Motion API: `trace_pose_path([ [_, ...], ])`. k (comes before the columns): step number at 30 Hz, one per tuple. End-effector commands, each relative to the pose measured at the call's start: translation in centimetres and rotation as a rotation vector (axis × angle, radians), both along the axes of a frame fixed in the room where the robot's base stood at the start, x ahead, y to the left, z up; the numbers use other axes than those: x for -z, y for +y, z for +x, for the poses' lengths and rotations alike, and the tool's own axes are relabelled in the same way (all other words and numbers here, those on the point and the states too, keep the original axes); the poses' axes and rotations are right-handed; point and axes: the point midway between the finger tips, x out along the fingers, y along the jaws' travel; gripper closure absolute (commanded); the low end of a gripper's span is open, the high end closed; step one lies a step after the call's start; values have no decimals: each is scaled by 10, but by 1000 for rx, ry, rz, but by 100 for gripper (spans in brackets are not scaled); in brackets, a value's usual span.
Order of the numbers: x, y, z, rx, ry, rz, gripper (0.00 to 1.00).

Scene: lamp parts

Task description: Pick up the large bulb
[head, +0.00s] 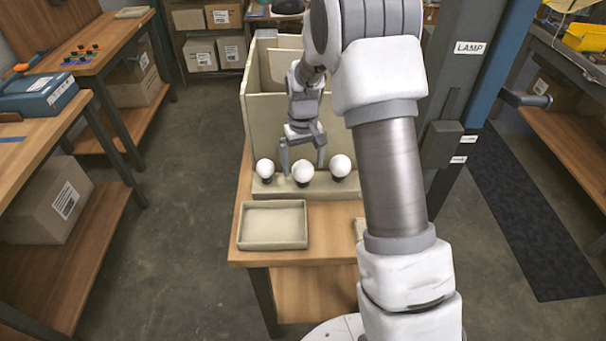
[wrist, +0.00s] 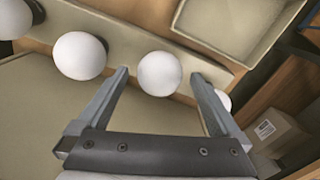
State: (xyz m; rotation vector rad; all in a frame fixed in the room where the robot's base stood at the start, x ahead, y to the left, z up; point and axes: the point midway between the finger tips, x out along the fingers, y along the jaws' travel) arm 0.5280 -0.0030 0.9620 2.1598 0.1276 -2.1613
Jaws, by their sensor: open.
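Several white round bulbs stand in a row on a beige holder strip (head: 262,187). In the head view I see a left bulb (head: 265,168), a middle bulb (head: 303,174) and a right bulb (head: 340,165). The right bulb looks slightly biggest there, and it also looks bigger than the middle one in the wrist view (wrist: 80,55); I cannot tell for sure which is the large bulb. My gripper (head: 303,168) is open. Its fingers (wrist: 160,80) stand on both sides of the middle bulb (wrist: 159,73), with gaps showing in the wrist view. The left bulb is partly hidden behind a finger.
One more bulb (wrist: 15,18) is at the wrist view's left edge. An empty beige tray (head: 272,226) lies in front of the holder strip. Tall beige panels (head: 258,120) stand behind. My arm covers the table's right part.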

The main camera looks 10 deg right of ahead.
Motion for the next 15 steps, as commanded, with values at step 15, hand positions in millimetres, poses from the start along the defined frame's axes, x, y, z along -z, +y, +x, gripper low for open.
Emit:
trace_pose_path([
  [15, 24, 0, 0, 0, -1, 0, 13],
])
